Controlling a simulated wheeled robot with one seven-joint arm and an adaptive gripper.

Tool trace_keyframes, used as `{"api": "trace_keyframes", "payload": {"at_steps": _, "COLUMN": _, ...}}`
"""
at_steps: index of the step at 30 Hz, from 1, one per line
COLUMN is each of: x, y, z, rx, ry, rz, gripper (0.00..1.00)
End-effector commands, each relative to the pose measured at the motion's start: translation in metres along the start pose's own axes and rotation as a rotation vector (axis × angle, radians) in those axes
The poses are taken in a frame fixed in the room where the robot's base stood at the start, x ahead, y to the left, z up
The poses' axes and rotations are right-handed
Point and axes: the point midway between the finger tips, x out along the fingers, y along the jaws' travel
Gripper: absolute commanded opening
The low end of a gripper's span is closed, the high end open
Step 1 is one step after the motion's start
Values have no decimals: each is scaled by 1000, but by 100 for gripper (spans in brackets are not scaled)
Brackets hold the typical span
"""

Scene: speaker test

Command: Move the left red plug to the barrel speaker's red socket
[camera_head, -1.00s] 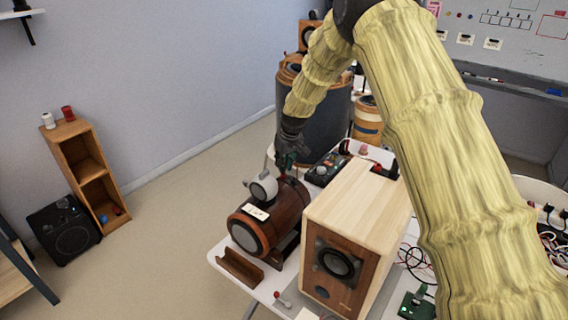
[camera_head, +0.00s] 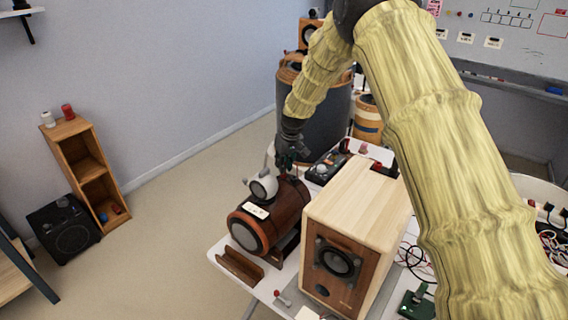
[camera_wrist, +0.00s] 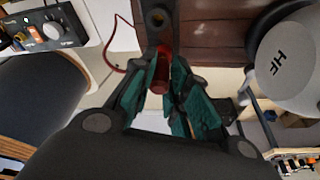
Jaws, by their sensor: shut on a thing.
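My gripper (camera_wrist: 165,92) is shut on a red plug (camera_wrist: 159,74), held between its green-tipped fingers. A red cable curves away to the left of the plug. The brown wooden barrel speaker (camera_head: 289,206) lies on the white table, and my gripper (camera_head: 287,163) is at its rear end. In the wrist view the speaker's brown body (camera_wrist: 206,22) is just beyond the plug. A dark round socket (camera_wrist: 157,17) shows there, ahead of the plug and apart from its visible part. I cannot make out a red ring on it. The plug is hidden in the head view.
A white round horn (camera_head: 263,187) sits on the barrel speaker, close right of my gripper in the wrist view. A pale box speaker (camera_head: 352,195) stands to the right. A small amplifier (camera_head: 325,169) with knobs is behind. A wooden trough (camera_head: 240,267) lies at the front edge.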

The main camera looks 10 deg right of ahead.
Motion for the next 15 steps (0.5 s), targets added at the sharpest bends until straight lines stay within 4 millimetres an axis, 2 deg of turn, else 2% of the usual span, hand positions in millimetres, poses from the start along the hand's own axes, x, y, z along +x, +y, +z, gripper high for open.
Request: {"api": "trace_keyframes", "payload": {"at_steps": 15, "x": 8, "y": 0, "z": 3, "rx": 0, "ry": -1, "rz": 0, "gripper": 0}}
